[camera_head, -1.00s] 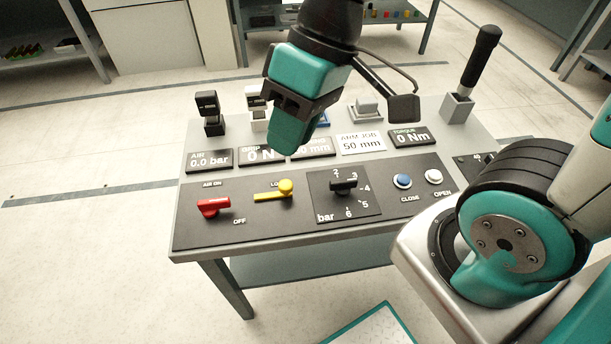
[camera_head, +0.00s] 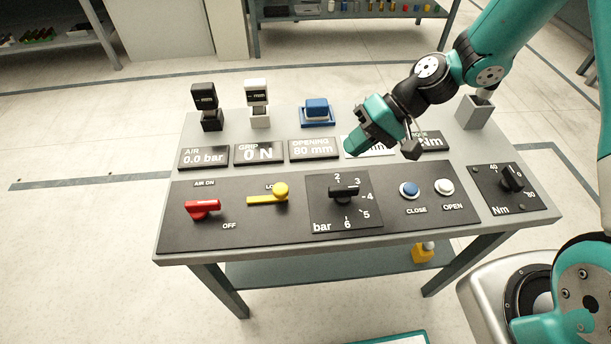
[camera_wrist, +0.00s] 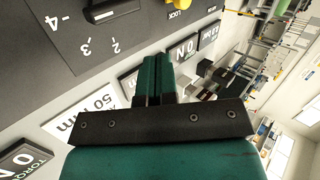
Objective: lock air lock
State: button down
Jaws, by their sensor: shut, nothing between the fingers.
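The air lock is a yellow lever with a round knob (camera_head: 280,191) on the black front panel, under a label whose start reads "LO". Its handle lies flat, pointing left from the knob. In the wrist view part of the yellow knob (camera_wrist: 177,3) shows at the top edge beside the word LOCK. A red air valve handle (camera_head: 203,208) sits to its left, lying flat between AIR ON and OFF. My gripper (camera_head: 352,148) is shut and empty above the display row, right of and behind the yellow lever. Its fingers also show in the wrist view (camera_wrist: 154,75).
A black bar dial (camera_head: 344,192) stands right of the lever, then blue CLOSE (camera_head: 409,189) and white OPEN (camera_head: 444,186) buttons. Displays and two gauges stand behind on the table. A torque dial (camera_head: 511,178) is at the right. Space above the front panel is clear.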

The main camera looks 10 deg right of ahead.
jog(key=shift+a, duration=0.2)
send_near(299, 195)
jog(key=a, duration=0.1)
jog(key=a+f+p, duration=0.1)
jog(key=a, duration=0.1)
jog(key=shift+s+a+f, duration=0.2)
jog(key=shift+s+a, duration=0.15)
jog(key=shift+a, duration=1.05)
jog(key=shift+a+p, duration=0.3)
jog(key=shift+a, duration=0.25)
